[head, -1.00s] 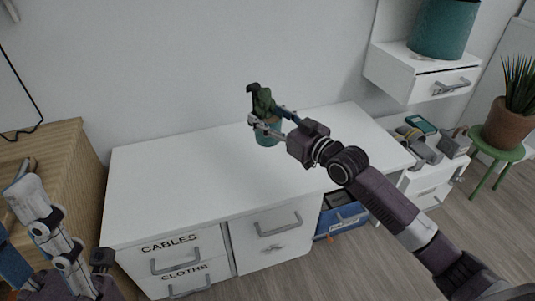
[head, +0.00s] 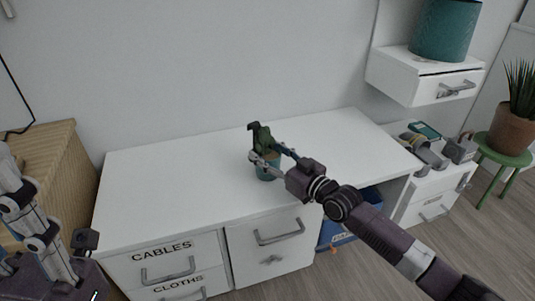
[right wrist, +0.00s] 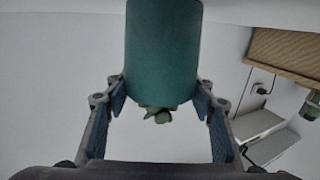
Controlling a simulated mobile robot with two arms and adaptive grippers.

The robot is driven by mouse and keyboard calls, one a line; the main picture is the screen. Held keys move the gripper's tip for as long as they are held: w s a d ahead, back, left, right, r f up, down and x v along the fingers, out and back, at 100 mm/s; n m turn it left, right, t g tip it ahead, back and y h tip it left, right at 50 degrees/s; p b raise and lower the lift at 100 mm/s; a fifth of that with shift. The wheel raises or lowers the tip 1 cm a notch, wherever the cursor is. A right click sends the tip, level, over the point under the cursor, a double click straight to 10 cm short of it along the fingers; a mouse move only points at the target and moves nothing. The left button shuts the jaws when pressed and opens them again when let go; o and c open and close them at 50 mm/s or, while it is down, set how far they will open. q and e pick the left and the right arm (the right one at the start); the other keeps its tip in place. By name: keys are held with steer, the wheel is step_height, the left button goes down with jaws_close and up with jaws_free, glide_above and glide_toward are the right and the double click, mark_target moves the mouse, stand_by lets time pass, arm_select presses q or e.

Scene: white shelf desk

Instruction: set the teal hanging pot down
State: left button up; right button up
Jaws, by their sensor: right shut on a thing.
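The teal pot (head: 268,172) with a green plant is over the middle of the white desk (head: 180,180) in the head view. My right gripper (head: 267,158) is shut on it. In the right wrist view the teal pot (right wrist: 163,50) fills the top centre, with my right gripper's (right wrist: 162,98) fingers on either side of it and some leaves below its edge. The pot looks upright in the head view; I cannot tell whether its base touches the desk. My left gripper (head: 85,240) is at the lower left, away from the pot; its jaws are not clear.
The desktop around the pot is clear. A larger teal pot (head: 443,30) stands on a wall shelf (head: 410,80) at the right. A potted plant (head: 511,130) stands on a green stool (head: 503,155). A wooden cabinet (head: 50,145) is at the left.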

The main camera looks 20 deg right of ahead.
steer(key=shift+r, duration=0.15)
steer(key=o, duration=1.5)
steer(key=shift+f, duration=0.2)
